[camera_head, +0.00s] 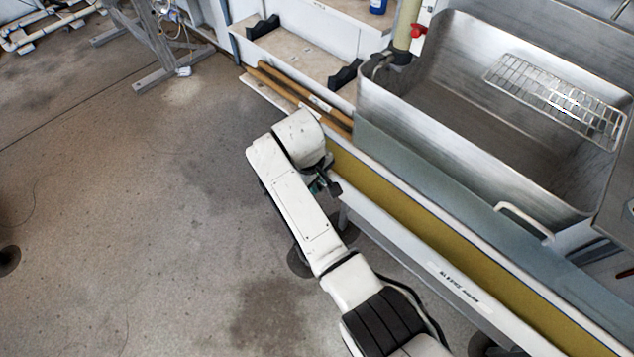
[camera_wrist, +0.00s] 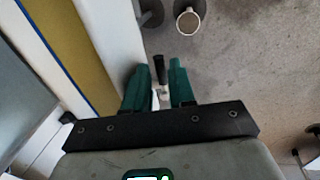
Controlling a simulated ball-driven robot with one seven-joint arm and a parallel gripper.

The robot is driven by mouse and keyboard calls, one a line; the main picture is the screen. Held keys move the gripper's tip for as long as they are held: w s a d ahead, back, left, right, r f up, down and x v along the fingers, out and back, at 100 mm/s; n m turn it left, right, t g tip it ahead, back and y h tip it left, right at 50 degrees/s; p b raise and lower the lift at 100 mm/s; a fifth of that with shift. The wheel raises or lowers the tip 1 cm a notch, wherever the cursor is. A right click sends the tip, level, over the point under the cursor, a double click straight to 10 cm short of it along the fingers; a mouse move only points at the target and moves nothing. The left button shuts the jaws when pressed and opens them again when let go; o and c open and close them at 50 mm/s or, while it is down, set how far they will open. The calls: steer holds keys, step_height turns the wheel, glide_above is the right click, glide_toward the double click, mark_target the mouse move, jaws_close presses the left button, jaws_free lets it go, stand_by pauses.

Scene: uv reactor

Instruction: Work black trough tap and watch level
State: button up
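The long trough (camera_head: 430,240) has white walls and a yellow inside, and runs diagonally through the head view. It also shows at the left of the wrist view (camera_wrist: 78,52). A small tap with a black handle (camera_wrist: 160,68) and a pale metal body is in the wrist view, beside the trough's white wall. My gripper (camera_wrist: 162,80) has two green fingers, apart, with the tap showing in the gap between them. I cannot tell whether either finger touches it. In the head view my gripper is mostly hidden behind my wrist. No liquid level is clear in the trough.
A steel sink (camera_head: 450,95) with a wire rack (camera_head: 555,100) stands behind the trough. A valve with a red handle (camera_head: 418,30) is at its corner. A pale round container (camera_wrist: 188,20) stands on the floor beyond my fingers. The concrete floor at left is mostly clear.

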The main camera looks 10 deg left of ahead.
steer(key=shift+f, duration=0.4)
jaws_close()
